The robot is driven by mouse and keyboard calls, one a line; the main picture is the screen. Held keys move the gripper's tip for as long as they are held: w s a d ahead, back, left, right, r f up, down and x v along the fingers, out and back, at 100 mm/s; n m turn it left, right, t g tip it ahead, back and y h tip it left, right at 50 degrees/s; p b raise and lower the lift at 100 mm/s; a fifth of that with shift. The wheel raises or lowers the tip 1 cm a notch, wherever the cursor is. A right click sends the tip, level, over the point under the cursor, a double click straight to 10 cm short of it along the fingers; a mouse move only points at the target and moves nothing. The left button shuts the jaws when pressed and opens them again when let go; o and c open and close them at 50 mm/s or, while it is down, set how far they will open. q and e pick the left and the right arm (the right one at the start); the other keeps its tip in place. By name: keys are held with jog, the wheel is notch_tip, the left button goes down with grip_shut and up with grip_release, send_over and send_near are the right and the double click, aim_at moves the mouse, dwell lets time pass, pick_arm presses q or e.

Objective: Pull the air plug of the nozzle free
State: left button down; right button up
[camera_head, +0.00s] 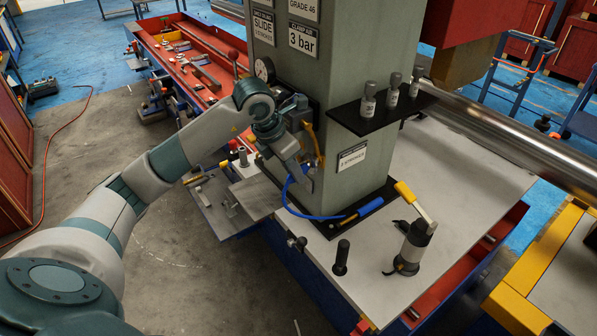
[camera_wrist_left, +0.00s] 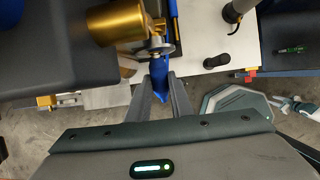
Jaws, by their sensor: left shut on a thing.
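My left gripper (camera_head: 306,184) is at the front of the grey-green column, low down beside a brass-coloured fitting (camera_head: 315,142). In the left wrist view its two fingers (camera_wrist_left: 160,88) are closed on a blue piece, which I take as the air plug (camera_wrist_left: 159,82). A large brass cylinder, likely the nozzle (camera_wrist_left: 115,22), sits just above and left of the fingers, with a metal ring fitting beside it. Whether the plug is still seated is hidden. A blue air hose (camera_head: 288,200) loops down from the gripper to the table. My right gripper is not in view.
A black shelf (camera_head: 382,112) with several small bottles sticks out of the column (camera_head: 350,70). A blue-handled tool (camera_head: 362,212) lies on a black mat at its foot. A dark canister with a yellow-handled lever (camera_head: 412,245) and a black peg (camera_head: 341,258) stand on the table.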

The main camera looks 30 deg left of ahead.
pick_arm(q)
jog(key=shift+s+a+f, duration=0.1)
jog(key=shift+s, duration=0.1)
dwell(0.4)
jog(key=shift+s+f, duration=0.1)
